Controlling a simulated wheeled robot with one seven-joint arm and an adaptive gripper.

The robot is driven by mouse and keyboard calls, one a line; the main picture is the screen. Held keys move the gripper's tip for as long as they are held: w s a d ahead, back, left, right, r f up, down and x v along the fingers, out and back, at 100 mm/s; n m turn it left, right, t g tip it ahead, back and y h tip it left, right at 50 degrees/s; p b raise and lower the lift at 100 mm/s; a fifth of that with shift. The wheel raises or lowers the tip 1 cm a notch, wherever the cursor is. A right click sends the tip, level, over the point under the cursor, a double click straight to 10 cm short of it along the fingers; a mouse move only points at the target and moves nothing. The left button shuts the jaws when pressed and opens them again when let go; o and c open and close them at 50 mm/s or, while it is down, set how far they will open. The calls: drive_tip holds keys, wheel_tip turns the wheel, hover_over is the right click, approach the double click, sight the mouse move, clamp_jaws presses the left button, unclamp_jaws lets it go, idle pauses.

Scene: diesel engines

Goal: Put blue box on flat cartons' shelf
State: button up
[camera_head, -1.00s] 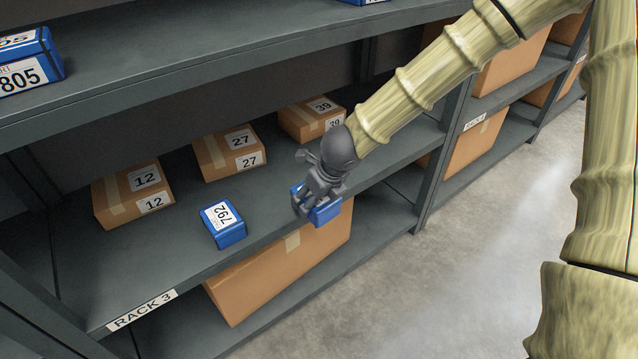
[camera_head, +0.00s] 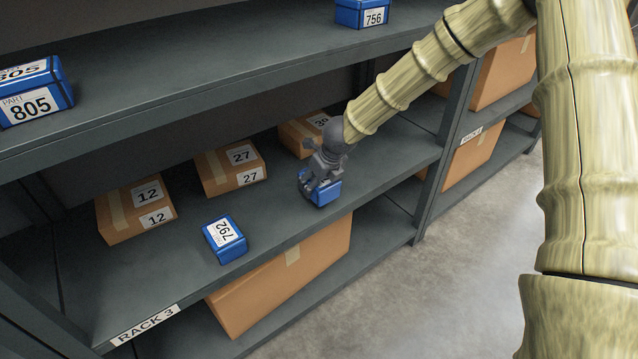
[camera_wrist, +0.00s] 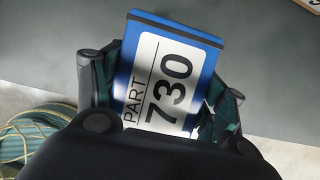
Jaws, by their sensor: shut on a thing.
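My gripper (camera_head: 318,181) is shut on a blue box (camera_head: 326,194) at the front part of the middle shelf (camera_head: 270,228). In the wrist view the held blue box (camera_wrist: 172,75) reads PART 730 and sits between both fingers. I cannot tell whether its underside touches the shelf. The flat cartons stand on this same shelf: carton 12 (camera_head: 112,217), carton 27 (camera_head: 214,176) and carton 39 (camera_head: 292,137), which is partly hidden behind my gripper. Another blue box, 792 (camera_head: 224,240), lies on the shelf left of my gripper.
The upper shelf (camera_head: 220,85) carries blue boxes 805 (camera_head: 35,92) and 756 (camera_head: 362,13). A large carton (camera_head: 280,285) stands on the shelf below. A rack upright (camera_head: 428,185) is to the right. Shelf room is free between box 792 and the held box.

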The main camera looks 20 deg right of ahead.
drive_tip(key=shift+w+d, duration=0.2)
drive_tip(key=shift+w, duration=0.3)
drive_tip(key=shift+w+d, duration=0.15)
drive_tip(key=shift+w, duration=0.35)
wheel_tip(320, 180, down, 4)
drive_tip(key=shift+r+b, duration=0.15)
drive_tip(key=shift+b, duration=0.25)
drive_tip(key=o, duration=1.4)
drive_tip(key=p+v, duration=0.2)
drive_tip(key=v, duration=1)
drive_tip(key=shift+s, duration=0.1)
